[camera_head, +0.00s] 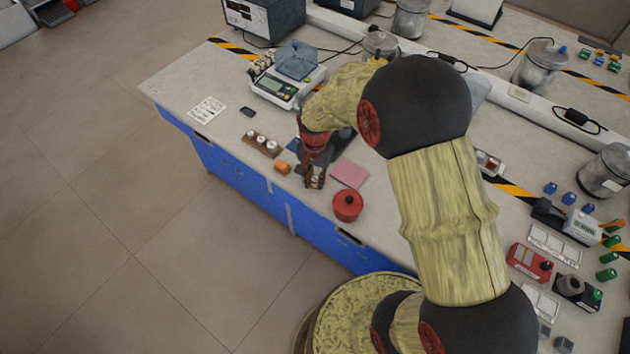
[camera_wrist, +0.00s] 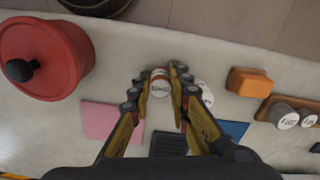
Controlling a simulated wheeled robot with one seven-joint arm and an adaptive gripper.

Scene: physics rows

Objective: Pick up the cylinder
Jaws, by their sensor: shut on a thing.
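In the wrist view my gripper (camera_wrist: 160,75) has its two fingers closed on a small cylinder (camera_wrist: 160,84). The cylinder has a whitish label face with dark print and a brownish rim. One finger touches it on each side. In the head view my gripper (camera_head: 314,180) points down near the front edge of the bench and mostly hides the cylinder. I cannot tell whether the cylinder is clear of the bench top.
A red lidded pot (camera_head: 347,206) stands close to my gripper. A pink pad (camera_head: 350,173), an orange block (camera_head: 282,167) and a wooden rack with white-topped pieces (camera_head: 262,145) lie around it. A scale (camera_head: 288,88) stands farther back. The bench's front edge is near.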

